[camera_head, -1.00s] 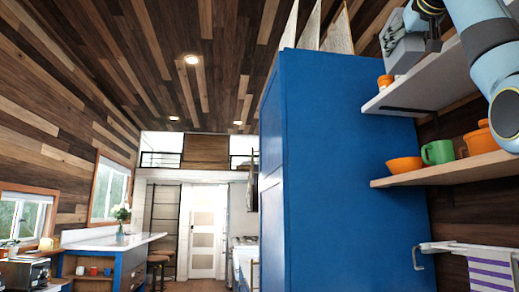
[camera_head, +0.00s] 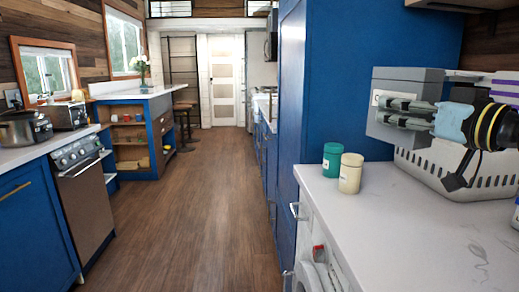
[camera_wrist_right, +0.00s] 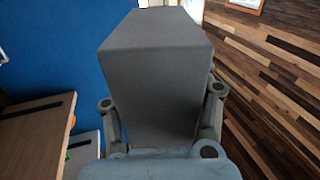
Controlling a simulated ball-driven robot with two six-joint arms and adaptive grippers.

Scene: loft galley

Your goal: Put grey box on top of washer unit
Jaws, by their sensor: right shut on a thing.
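The grey box (camera_head: 408,84) shows at the right of the head view, with a small light label on its face. My right gripper (camera_head: 400,112) is shut on it, its fingers along the box's sides. In the right wrist view the grey box (camera_wrist_right: 155,75) fills the middle, between the fingers. The washer unit (camera_head: 400,225) is at the lower right, with a pale top and a round washer door in its front. The box appears above the back of this top; I cannot tell the exact gap. My left gripper is not in view.
A green jar (camera_head: 332,160) and a cream jar (camera_head: 350,174) stand on the unit's back left. A white slotted basket (camera_head: 490,175) stands behind the gripper. The front of the top is clear. A tall blue cabinet (camera_head: 345,80) rises behind. The wooden floor (camera_head: 190,220) is open at left.

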